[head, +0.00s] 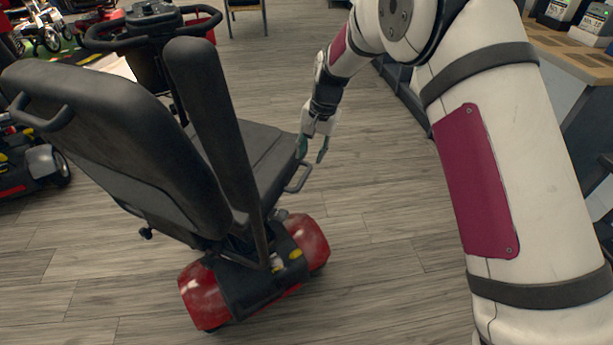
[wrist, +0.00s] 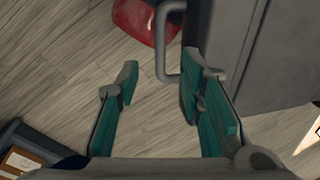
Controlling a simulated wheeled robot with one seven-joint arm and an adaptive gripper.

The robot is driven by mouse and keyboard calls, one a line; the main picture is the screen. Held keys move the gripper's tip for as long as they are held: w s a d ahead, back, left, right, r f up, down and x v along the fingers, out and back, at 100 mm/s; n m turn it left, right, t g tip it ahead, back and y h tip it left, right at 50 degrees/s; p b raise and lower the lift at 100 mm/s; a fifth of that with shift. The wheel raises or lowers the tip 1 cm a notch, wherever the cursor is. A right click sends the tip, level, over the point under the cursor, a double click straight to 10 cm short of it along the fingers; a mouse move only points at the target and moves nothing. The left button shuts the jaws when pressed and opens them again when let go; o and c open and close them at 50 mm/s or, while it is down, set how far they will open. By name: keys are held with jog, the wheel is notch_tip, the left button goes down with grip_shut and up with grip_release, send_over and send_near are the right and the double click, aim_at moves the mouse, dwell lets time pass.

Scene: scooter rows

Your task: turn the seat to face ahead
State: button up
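The black seat (head: 262,146) sits above the red rear body (head: 309,240) of a scooter. Its backrest (head: 110,130) is toward me, and one armrest (head: 212,110) stands raised. The seat looks turned to the right of the line to the tiller (head: 150,22). A grey loop handle (head: 300,180) sticks out from the seat's right edge; it also shows in the wrist view (wrist: 162,45). My gripper (head: 312,152) is open at that edge, just above the handle. In the wrist view the handle lies near the right finger, between the fingertips; I cannot tell if they touch.
Another red scooter (head: 35,165) stands at the left, with more vehicles behind it. A counter (head: 570,55) with boxes is at the right. A chair (head: 246,12) stands at the back. The wood floor (head: 385,190) right of the seat is clear.

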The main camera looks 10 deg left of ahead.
aim_at(304, 178)
jog(key=f+b, duration=0.1)
jog(key=f, duration=0.2)
jog(key=a+f+b, duration=0.1)
jog(key=f, duration=0.2)
jog(key=a+f+b, duration=0.1)
jog(key=f, duration=0.2)
jog(key=shift+w+f, duration=0.2)
jog(key=shift+f, duration=0.15)
grip_shut()
